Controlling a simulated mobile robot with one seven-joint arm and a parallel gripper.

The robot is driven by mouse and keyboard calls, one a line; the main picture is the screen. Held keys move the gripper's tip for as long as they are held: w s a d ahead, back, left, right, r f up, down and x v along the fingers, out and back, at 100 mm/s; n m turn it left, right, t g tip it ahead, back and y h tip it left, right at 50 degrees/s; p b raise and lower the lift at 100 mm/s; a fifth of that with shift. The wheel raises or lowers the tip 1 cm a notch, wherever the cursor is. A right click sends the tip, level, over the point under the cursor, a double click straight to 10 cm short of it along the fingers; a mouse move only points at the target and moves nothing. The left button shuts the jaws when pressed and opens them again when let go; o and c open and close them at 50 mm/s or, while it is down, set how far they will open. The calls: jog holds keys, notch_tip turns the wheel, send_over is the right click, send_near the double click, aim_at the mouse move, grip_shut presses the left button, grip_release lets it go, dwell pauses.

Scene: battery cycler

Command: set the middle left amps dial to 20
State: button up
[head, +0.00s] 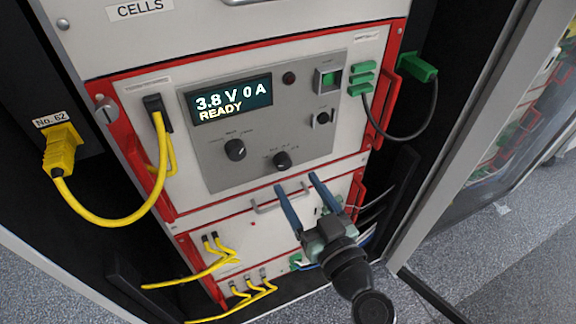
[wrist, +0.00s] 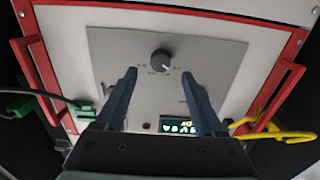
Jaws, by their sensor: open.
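A grey control panel (head: 260,120) carries two black dials. One dial (head: 235,150) is below the display, and the other dial (head: 282,160) is lower and to its right. Their labels are too small to read, so I cannot tell which is the amps dial. The display (head: 230,99) reads 3.8 V, 0 A, READY. My gripper (head: 296,182) is open and empty, its two blue fingers just below the lower dial in the head view. The wrist view is upside down and shows one dial (wrist: 161,60) ahead of the fingers, apart from them, with a pale mark at its lower right.
A yellow cable (head: 158,170) loops left of the panel. Green plugs (head: 362,78) with a black cable stand at its right. Red handles flank the unit. A metal handle (head: 280,200) is close to my fingers. The cabinet frame (head: 465,130) stands at the right.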

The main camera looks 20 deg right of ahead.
aim_at(285, 166)
jog(key=w, duration=0.5)
jog(key=shift+a, duration=0.1)
grip_shut()
